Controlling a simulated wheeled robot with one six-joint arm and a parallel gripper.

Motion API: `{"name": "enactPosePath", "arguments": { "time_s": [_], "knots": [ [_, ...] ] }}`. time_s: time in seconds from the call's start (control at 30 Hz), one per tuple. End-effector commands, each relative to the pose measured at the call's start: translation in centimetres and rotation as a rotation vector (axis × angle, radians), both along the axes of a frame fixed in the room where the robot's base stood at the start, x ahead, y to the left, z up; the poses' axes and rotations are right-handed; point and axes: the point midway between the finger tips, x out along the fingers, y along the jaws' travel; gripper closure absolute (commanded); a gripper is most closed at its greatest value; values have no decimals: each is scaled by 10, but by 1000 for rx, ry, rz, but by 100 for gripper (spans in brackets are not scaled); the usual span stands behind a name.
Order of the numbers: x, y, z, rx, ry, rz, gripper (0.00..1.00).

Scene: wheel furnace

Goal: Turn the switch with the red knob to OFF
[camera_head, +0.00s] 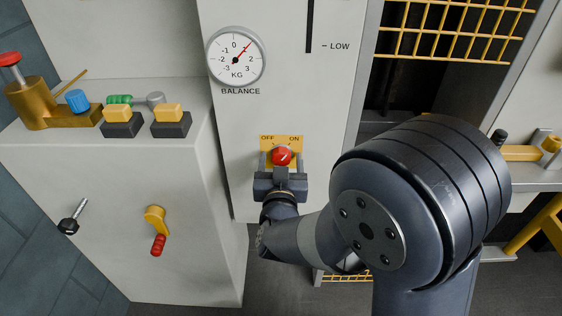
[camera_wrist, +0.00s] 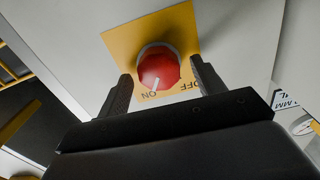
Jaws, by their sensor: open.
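The switch is a round red knob (camera_head: 281,156) on a yellow plate (camera_head: 264,147) marked OFF at left and ON at right, on the pale front panel. The knob also shows in the wrist view (camera_wrist: 159,69), where its white pointer line is towards ON. My gripper (camera_head: 282,164) is at the knob from below in the head view. In the wrist view its two open fingers (camera_wrist: 161,74) stand on either side of the knob, with the knob between their tips. Gaps show beside the knob there; I see no firm hold. Part of the plate is hidden behind the gripper.
A balance dial (camera_head: 236,56) is above the switch. At left a grey cabinet (camera_head: 190,250) carries two yellow-and-black blocks, a brass fitting (camera_head: 38,107) and a yellow crank with a red grip (camera_head: 156,230). A yellow grid (camera_head: 455,30) is at upper right.

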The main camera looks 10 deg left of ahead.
Motion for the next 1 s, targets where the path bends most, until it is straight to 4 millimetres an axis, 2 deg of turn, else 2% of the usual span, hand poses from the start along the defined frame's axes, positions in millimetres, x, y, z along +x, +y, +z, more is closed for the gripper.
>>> {"name": "enactPosePath", "arguments": {
  "time_s": [0.07,0.6,1.0],
  "knots": [
    [0,0,0,0,0,0,35],
    [-1,0,0,0,0,0,79],
    [-1,1,1,-76,-16,1,79]
  ]
}}
